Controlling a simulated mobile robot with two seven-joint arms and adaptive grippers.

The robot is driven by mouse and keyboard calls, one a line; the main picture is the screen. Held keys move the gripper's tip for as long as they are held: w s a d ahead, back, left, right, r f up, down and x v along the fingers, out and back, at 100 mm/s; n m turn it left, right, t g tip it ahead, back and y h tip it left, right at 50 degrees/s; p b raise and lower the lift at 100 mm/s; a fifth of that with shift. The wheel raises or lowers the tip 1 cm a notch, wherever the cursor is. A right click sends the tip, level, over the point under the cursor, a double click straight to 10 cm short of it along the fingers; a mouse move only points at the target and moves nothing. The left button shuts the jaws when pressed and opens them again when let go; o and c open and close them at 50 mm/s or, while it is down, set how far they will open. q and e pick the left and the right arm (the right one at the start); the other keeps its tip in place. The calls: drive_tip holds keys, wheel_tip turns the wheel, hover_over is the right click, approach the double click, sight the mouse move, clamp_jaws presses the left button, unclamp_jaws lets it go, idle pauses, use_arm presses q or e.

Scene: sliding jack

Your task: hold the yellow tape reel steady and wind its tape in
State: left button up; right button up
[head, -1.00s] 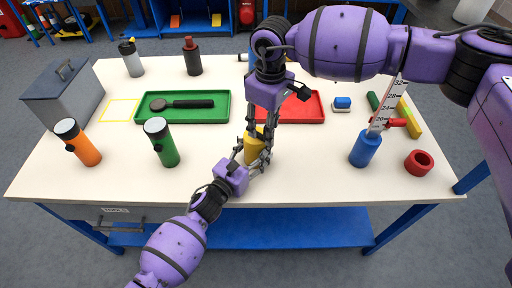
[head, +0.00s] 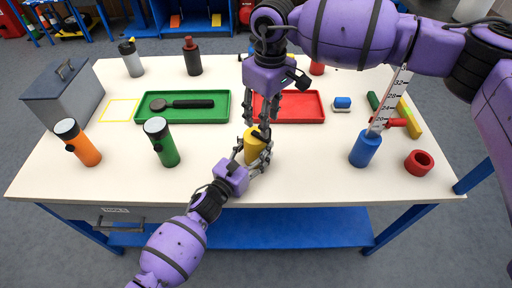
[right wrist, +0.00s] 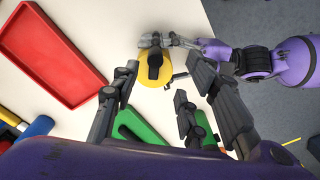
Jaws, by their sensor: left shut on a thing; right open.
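The yellow tape reel (head: 256,152) stands upright near the front middle of the white table. A black crank or knob shows on its top (right wrist: 154,66) in the right wrist view. My left gripper (head: 252,160) is shut around the reel's side, low at the table; its fingers also show at the reel in the right wrist view (right wrist: 168,40). My right gripper (head: 262,127) hangs just behind and above the reel, pointing down, open and empty. It also shows in the right wrist view (right wrist: 157,82).
A red tray (head: 314,119) lies behind my right gripper. A green tray (head: 222,115) holds a black-handled tool. Green (head: 166,155) and orange (head: 86,153) flashlights stand left.

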drive_tip(key=m, duration=0.4)
drive_tip(key=shift+a+r, duration=0.1)
drive_tip(key=shift+r, duration=0.1)
drive_tip(key=m, duration=0.4)
drive_tip(key=shift+r, duration=0.15)
drive_tip(key=m, duration=0.4)
drive_tip(key=shift+r+m, duration=0.15)
drive_tip(key=shift+m, duration=0.25)
drive_tip(key=m, duration=0.4)
drive_tip(key=shift+r, duration=0.15)
drive_tip(key=m, duration=0.4)
drive_tip(key=shift+r, duration=0.15)
drive_tip(key=m, duration=0.4)
drive_tip(key=shift+w+r+m, duration=0.1)
drive_tip(key=shift+r+m, duration=0.05)
drive_tip(key=shift+m, duration=0.15)
drive_tip(key=m, duration=0.4)
drive_tip(key=shift+d+r, duration=0.15)
drive_tip(key=shift+d, duration=0.1)
drive_tip(key=m, duration=0.4)
drive_tip(key=shift+d+m, duration=0.15)
drive_tip(key=shift+m, duration=0.25)
drive_tip(key=shift+f+m, duration=0.25)
drive_tip(key=shift+m, duration=0.05)
drive_tip(key=shift+f, duration=4.25)
drive_tip(key=c, duration=0.9)
